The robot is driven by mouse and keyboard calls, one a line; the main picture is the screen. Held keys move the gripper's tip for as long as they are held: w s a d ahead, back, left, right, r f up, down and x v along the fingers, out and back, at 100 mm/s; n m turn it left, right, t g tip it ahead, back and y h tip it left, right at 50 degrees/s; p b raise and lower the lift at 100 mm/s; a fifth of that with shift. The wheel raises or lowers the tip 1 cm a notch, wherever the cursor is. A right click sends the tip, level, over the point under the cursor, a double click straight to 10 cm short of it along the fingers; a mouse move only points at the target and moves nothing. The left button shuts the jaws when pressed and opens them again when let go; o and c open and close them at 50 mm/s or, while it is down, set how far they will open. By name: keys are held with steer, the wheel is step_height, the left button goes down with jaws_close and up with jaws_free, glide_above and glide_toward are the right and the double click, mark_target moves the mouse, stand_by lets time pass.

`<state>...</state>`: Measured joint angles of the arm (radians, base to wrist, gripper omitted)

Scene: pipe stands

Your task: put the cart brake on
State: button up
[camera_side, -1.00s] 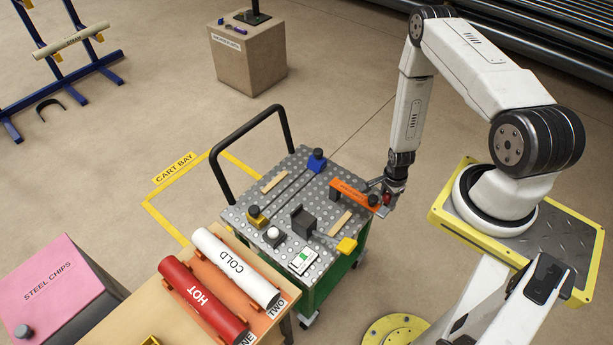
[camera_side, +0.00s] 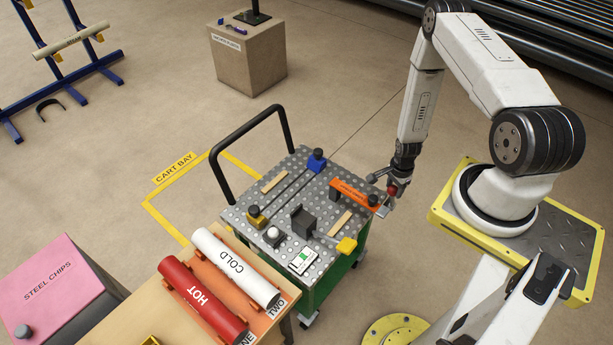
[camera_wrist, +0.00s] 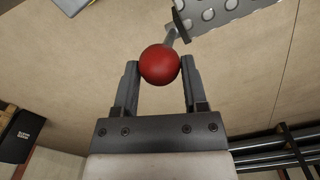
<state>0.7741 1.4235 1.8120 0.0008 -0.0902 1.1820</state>
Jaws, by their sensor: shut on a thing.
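The cart (camera_side: 240,214) is a green trolley with a grey perforated top and a black push handle (camera_side: 222,150). Its brake lever ends in a red ball knob (camera_side: 393,190) just off the cart's right edge. In the wrist view the red knob (camera_wrist: 160,65) sits between the two fingers, and a grey rod runs from it up toward the perforated plate (camera_wrist: 225,12). My gripper (camera_wrist: 159,72) is shut on the knob. In the side view my gripper (camera_side: 388,188) is tilted beside the orange bar's right end. The lever's pivot is hidden.
A table with HOT (camera_side: 198,298) and COLD (camera_side: 238,268) pipes adjoins the front left. The CART BAY floor outline (camera_side: 158,215) lies left.

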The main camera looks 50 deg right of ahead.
steer(key=shift+w+d, duration=0.15)
steer(key=shift+d, duration=0.05)
steer(key=o, duration=0.7)
steer(key=shift+o, duration=0.2)
steer(key=shift+r, duration=0.2)
steer(key=shift+r, duration=3.3)
steer(key=shift+a+r, duration=0.1)
